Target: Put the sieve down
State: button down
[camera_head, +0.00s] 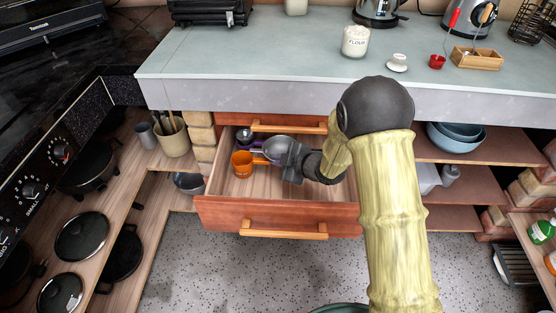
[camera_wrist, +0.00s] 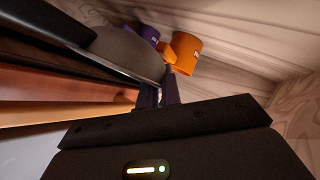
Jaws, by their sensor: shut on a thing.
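The grey, round sieve (camera_head: 276,147) is at the open drawer (camera_head: 285,213), near its back in the head view. My gripper (camera_head: 286,160) is shut on it, reaching in from the right. In the wrist view the sieve (camera_wrist: 125,50) is a tilted grey disc just beyond my gripper's fingers (camera_wrist: 160,94). Its handle is mostly hidden, and I cannot tell whether it touches the drawer floor. An orange cup (camera_head: 242,164) stands in the drawer just left of the sieve; it also shows in the wrist view (camera_wrist: 186,52). A purple cup (camera_wrist: 150,33) is behind it.
The countertop (camera_head: 260,62) overhangs the drawer. Another drawer front (camera_head: 290,123) lies close above it. The drawer floor is bare at the front left. A utensil pot (camera_head: 173,138) stands on the shelf to the left. Blue bowls (camera_head: 455,137) sit on the right shelf.

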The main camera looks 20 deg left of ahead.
jog(key=shift+f+b, duration=0.35)
jog(key=shift+f, duration=0.2)
jog(key=c, duration=1.6)
grip_release()
jog(key=shift+r, duration=0.1)
jog(key=shift+r+p, duration=0.55)
jog(key=p+v, duration=0.2)
jog(key=v, duration=1)
jog(key=shift+s, duration=0.1)
